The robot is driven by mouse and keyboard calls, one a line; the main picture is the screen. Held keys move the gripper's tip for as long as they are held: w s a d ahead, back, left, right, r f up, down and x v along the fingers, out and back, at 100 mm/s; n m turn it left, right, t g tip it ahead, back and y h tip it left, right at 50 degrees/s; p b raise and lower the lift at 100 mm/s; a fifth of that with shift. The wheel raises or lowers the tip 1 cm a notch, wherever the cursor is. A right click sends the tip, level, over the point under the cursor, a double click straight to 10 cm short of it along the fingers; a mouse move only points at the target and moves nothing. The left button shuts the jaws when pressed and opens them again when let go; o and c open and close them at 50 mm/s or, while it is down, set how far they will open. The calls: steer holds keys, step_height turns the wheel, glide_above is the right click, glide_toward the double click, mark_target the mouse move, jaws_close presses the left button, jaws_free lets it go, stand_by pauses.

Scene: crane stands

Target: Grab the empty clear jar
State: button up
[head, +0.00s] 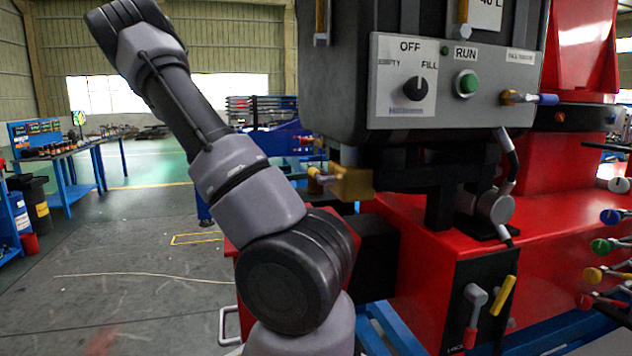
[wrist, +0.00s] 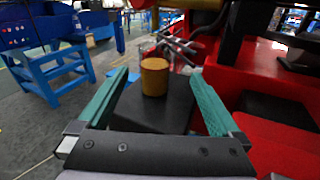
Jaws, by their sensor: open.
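My gripper (wrist: 160,72) shows in the wrist view with its two teal fingers wide apart and nothing gripped. An amber-coloured cylinder, like a small jar (wrist: 154,78), stands upright on a black block (wrist: 135,110) ahead, between the lines of the fingers. It looks amber rather than clear, and I cannot tell whether the colour is its contents or what lies behind it. No plainly clear, empty jar can be made out in either view.
A red machine with a control panel (head: 445,82), a brass valve (head: 350,183) and coloured levers fills the right. Red surfaces (wrist: 275,145) lie close on the right in the wrist view. A blue stand (wrist: 50,75) is at the left. Open floor (head: 130,260) lies left.

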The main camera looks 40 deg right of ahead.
mark_target(309, 166)
steer(key=shift+n+t+h, duration=0.3)
steer(key=shift+n, duration=0.3)
steer(key=d, duration=0.5)
steer(key=shift+w+r, duration=0.2)
steer(key=shift+w, duration=0.2)
steer(key=shift+s+d, duration=0.2)
steer(key=shift+d, duration=1.3)
steer(key=shift+s+d, duration=0.2)
steer(key=shift+d, duration=1.3)
jaws_close()
